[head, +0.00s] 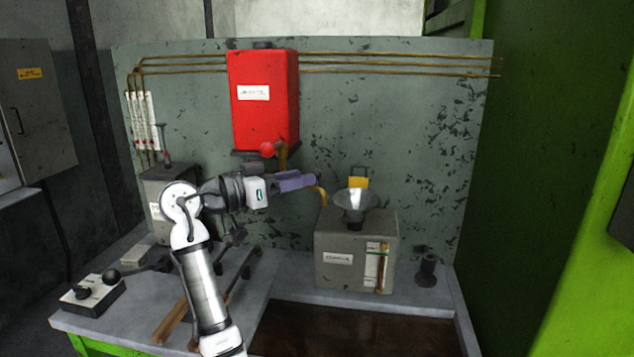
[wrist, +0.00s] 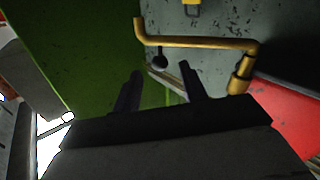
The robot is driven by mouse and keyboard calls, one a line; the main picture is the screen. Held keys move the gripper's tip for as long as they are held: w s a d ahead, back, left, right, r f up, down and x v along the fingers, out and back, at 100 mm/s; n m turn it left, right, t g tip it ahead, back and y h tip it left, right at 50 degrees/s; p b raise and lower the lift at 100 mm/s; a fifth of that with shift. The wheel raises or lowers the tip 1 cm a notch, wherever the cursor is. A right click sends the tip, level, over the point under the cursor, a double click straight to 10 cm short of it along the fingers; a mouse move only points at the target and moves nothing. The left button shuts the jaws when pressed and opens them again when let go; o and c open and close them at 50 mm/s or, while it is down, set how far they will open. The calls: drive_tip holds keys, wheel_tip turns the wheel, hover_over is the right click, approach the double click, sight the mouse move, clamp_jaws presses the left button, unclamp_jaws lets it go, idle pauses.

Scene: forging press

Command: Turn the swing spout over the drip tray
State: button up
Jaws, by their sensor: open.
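The brass swing spout (wrist: 200,41) runs across the upper part of the wrist view, bent down at its right end to a vertical joint. In the head view, its curved outlet end (head: 322,197) shows just beyond my gripper, near the left rim of the funnel (head: 356,199). My gripper (head: 315,180) is level with the spout, below the red tank. In the wrist view, the fingers of my gripper (wrist: 158,73) are apart and empty, with the spout beyond the tips. I see no contact. A dark brown recessed tray, apparently the drip tray (head: 350,335), lies at the bench front.
The red tank (head: 262,100) hangs on the back panel above my gripper. A grey box (head: 340,258) under the funnel carries a sight gauge. A lever box (head: 90,294) stands at the left front. A small dark fitting (head: 427,268) stands right of the grey box.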

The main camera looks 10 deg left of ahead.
drive_tip(key=b+v, duration=0.1)
drive_tip(key=v, duration=0.5)
drive_tip(key=shift+s+a, duration=0.25)
drive_tip(key=shift+s, duration=0.05)
drive_tip(key=shift+c, duration=0.3)
